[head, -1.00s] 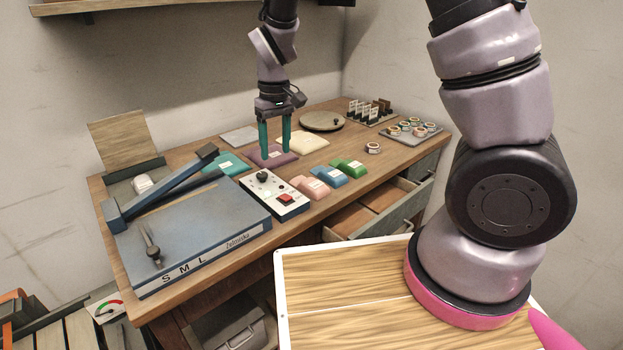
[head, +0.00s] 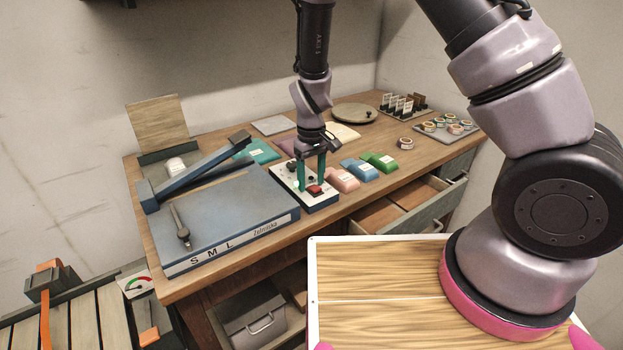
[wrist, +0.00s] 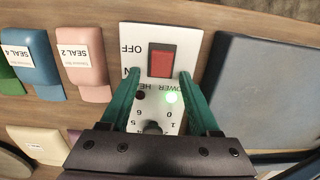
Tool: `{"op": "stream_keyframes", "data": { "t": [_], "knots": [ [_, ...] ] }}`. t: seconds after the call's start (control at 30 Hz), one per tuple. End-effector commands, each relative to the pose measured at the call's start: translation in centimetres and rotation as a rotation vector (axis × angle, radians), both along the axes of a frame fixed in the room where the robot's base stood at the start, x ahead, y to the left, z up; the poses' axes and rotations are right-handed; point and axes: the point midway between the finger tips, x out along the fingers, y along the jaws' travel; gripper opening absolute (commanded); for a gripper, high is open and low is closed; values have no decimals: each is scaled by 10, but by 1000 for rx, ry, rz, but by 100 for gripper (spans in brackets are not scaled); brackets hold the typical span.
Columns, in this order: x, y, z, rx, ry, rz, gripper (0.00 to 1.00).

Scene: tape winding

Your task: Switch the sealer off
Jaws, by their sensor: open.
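The white-topped control box (head: 284,175) sits on the bench to the right of the blue lever-arm sealer (head: 225,215). Its red rocker switch (wrist: 161,62) has OFF lettering beside its far end and a partly hidden ON beside its near end. A dial (wrist: 152,127) shows partly behind my gripper. My gripper (head: 311,187) points down over the box, open and empty. In the wrist view its green fingertips (wrist: 159,76) lie either side of the switch's near end; I cannot tell whether they touch the box.
Pink (head: 342,180), blue (head: 360,170) and green (head: 380,161) labelled pads lie right of the box. A round plate (head: 354,113), tape rolls (head: 447,125) and a card rack (head: 404,105) stand farther back. A drawer (head: 400,210) is open at the bench front.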

Motion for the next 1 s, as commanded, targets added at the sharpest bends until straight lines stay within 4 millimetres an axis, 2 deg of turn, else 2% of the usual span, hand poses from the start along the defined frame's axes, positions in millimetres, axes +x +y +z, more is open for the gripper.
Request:
{"op": "stream_keyframes", "data": {
  "t": [0.23,0.27,0.4,0.67,1.0],
  "knots": [
    [0,0,-1,0,0,0,62],
    [0,0,-1,0,0,0,55],
    [0,0,-1,0,0,0,1],
    [-1,-1,-1,16,-19,-1,0],
    [-6,-6,0,120,-174,-5,0]
  ]
}}
